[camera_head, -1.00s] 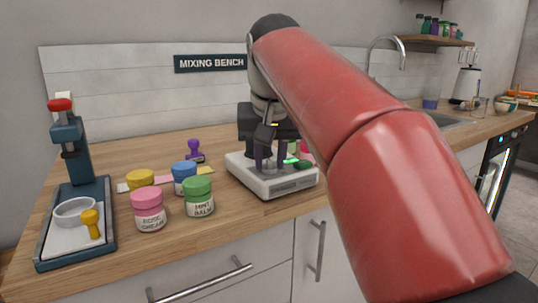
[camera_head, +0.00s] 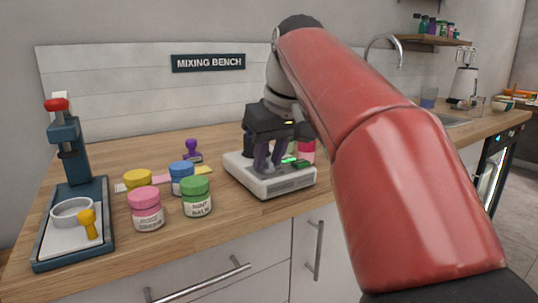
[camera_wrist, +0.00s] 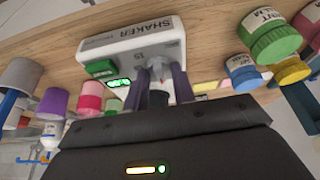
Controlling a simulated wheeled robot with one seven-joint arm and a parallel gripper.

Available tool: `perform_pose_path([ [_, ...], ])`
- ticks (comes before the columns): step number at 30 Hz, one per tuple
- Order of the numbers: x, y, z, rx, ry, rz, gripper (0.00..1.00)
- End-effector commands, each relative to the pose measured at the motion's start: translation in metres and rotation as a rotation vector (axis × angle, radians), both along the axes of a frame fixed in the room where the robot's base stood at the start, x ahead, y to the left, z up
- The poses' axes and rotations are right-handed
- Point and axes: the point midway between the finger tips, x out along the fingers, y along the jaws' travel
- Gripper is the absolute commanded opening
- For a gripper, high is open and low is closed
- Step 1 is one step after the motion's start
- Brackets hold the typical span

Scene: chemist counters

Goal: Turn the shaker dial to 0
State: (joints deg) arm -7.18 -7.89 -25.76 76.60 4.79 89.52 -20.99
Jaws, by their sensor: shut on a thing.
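The shaker (camera_head: 245,175) is a low white box near the front edge of the bench. In the wrist view the shaker (camera_wrist: 112,42) shows its name, a green button (camera_wrist: 100,68) and a small lit green display (camera_wrist: 118,83), too small to read. Its grey dial (camera_wrist: 157,70), with a red mark, sits between my purple fingers. My gripper (camera_head: 268,160) reaches down onto the shaker's top, and in the wrist view my gripper (camera_wrist: 164,82) is shut on the dial. The fingers partly hide the dial, and its setting cannot be read.
Left of the shaker stand green (camera_head: 196,197), pink (camera_head: 146,210), blue (camera_head: 182,178) and yellow (camera_head: 138,180) jars. A purple stamp (camera_head: 192,150) stands behind them. A blue press (camera_head: 65,150) is at far left. A pink container (camera_head: 306,150) is close behind the shaker's right side.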

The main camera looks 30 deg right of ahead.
Motion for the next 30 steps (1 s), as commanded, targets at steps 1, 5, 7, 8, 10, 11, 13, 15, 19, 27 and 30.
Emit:
perform_pose_path([
  [1, 0.000, 0.000, 0.000, 0.000, -0.001, 0.001, 0.03],
  [5, 0.000, 0.000, 0.000, 0.000, -0.001, 0.001, 0.03],
  [7, 0.000, 0.000, 0.000, 0.000, 0.000, 0.001, 0.03],
  [8, 0.000, 0.000, 0.000, 0.000, 0.000, 0.001, 0.03],
  [10, 0.000, 0.000, 0.000, 0.000, 0.000, 0.001, 0.34],
  [11, 0.000, 0.000, 0.000, 0.000, 0.000, 0.001, 0.38],
  [13, 0.000, 0.000, 0.000, 0.000, 0.000, 0.001, 0.47],
  [15, 0.000, 0.000, 0.000, 0.000, 0.000, 0.000, 0.47],
  [19, 0.000, 0.000, 0.000, 0.000, 0.000, 0.000, 0.47],
  [27, -0.007, -0.001, 0.020, -0.002, -0.001, -0.002, 0.47],
  [30, -0.014, -0.001, 0.037, -0.002, -0.002, -0.002, 0.47],
])
